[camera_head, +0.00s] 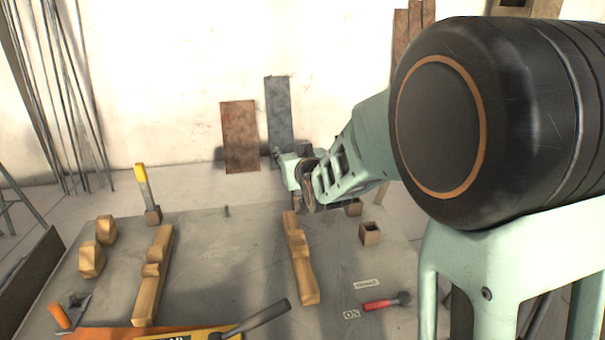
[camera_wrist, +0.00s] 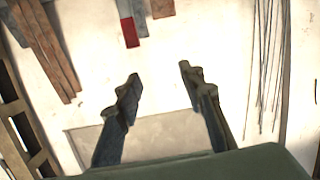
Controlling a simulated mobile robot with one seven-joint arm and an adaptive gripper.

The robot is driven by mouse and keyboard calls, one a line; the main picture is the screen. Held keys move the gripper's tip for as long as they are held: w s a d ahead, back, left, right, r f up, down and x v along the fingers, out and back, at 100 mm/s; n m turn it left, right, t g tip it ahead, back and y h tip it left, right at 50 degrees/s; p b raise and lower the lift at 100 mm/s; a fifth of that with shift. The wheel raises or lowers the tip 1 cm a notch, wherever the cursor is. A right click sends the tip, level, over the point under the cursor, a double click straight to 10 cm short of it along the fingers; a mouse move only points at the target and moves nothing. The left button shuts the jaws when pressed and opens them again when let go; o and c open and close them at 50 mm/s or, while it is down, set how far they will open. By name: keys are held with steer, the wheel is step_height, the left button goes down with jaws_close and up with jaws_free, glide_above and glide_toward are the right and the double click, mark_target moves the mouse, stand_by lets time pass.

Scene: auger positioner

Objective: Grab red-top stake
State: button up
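In the wrist view, a stake with a red top (camera_wrist: 130,32) and a grey shaft shows at the upper edge, in front of the leaning boards. Its shaft is cut off by the picture's edge. I cannot make it out in the head view, where my arm hides part of the table. My gripper (camera_wrist: 158,82) is open and empty, its two fingers well apart. The red top is beyond the fingertips and apart from them. In the head view, my gripper (camera_head: 305,180) is over the table's far right part.
A yellow-top stake (camera_head: 146,184) stands in a holder at the table's left. Notched wooden rails (camera_head: 153,278) and (camera_head: 301,262) lie on the table (camera_head: 225,255). A small block holder (camera_head: 370,234) and a red-handled tool (camera_head: 380,304) are at right. Boards (camera_head: 240,135) lean on the wall.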

steer(key=w+d+f+m+b, duration=0.1)
steer(key=w+d+f+b, duration=0.15)
steer(key=f, duration=0.55)
steer(key=d+b+x, duration=0.1)
steer(key=x, duration=0.8)
steer(key=shift+w+h, duration=0.25)
steer(key=shift+h, duration=0.15)
jaws_close()
